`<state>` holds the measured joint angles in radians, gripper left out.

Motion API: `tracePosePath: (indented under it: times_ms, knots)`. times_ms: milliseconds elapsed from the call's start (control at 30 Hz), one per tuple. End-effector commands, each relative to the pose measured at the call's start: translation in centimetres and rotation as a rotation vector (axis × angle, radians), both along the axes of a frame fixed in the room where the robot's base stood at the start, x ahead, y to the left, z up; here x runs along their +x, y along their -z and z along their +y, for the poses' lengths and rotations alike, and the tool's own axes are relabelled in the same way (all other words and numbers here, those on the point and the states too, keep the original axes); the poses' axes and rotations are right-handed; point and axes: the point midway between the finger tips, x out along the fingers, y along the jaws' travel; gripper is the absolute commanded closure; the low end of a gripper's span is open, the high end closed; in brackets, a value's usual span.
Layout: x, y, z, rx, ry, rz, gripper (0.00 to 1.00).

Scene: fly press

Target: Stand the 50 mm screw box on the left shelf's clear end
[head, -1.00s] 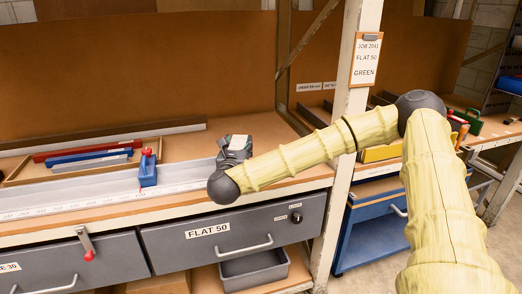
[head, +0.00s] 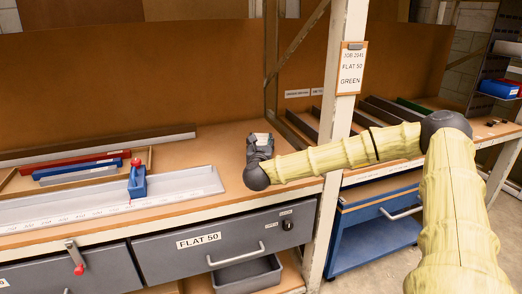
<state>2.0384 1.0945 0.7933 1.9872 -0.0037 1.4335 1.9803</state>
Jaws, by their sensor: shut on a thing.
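My gripper (head: 260,147) is dark grey, above the right end of the left bench, just beyond the end of the long pale metal rule tray. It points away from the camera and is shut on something. The wrist and gripper body hide what it holds; a small pale patch shows at its top, and I cannot tell whether this is the screw box. Two small white labels (head: 297,93) sit on the back board behind the post, too small to read surely. Slots with dark dividers (head: 301,123) stand below them. I cannot tell which end is clear.
Red and blue bars lie in a wooden tray (head: 143,160). A drawer (head: 180,251) reads FLAT 50. Bare bench lies around my gripper.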

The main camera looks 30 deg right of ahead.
Motion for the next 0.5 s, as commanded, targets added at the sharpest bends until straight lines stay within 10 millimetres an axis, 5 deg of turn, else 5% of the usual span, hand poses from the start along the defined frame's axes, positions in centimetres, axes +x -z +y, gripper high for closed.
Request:
tracePosePath:
  times_ms: [500]
  knots:
    - [0.1, 3.4, -0.2, 0.000, -0.001, -0.001, 0.87]
